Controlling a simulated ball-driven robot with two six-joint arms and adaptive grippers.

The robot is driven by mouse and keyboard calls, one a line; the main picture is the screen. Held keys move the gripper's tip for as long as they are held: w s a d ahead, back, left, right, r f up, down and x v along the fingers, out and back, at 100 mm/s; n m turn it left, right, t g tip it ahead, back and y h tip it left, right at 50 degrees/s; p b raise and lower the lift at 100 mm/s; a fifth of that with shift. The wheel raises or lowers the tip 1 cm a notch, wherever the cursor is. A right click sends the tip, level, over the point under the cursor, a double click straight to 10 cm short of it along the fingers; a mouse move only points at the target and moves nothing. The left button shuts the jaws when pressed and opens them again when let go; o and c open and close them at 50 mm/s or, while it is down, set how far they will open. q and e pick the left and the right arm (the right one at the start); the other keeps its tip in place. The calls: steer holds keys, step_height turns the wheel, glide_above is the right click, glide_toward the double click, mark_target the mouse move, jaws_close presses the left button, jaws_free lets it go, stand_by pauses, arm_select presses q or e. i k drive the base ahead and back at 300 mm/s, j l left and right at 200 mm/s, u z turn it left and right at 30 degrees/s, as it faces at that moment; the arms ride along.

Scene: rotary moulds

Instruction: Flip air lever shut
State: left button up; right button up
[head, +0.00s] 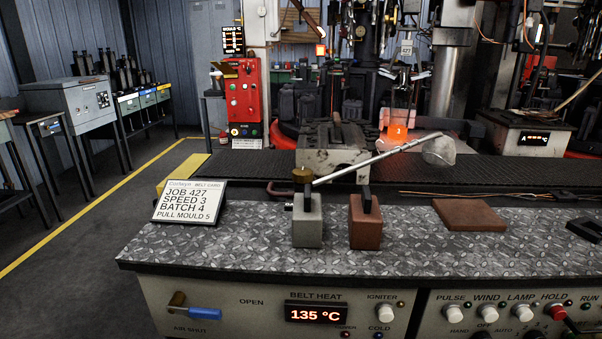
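The air lever (204,314) is on the front panel at the lower left. It has a blue handle and a brass-coloured pivot at its left end. The handle lies about level and points right. The word OPEN is printed to its upper right and AIR SHUT below it. Neither of my grippers shows in the head view, and nothing touches the lever.
A belt card (189,202) stands on the patterned bench top (240,257). A grey block (307,221) and a brown block (365,222) stand near a long metal rod (375,157). The heat display (316,314) reads 135 °C. Open floor lies left.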

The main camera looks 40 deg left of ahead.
mark_target(194, 312)
steer(key=k+u, duration=0.15)
steer(key=u, duration=1.4)
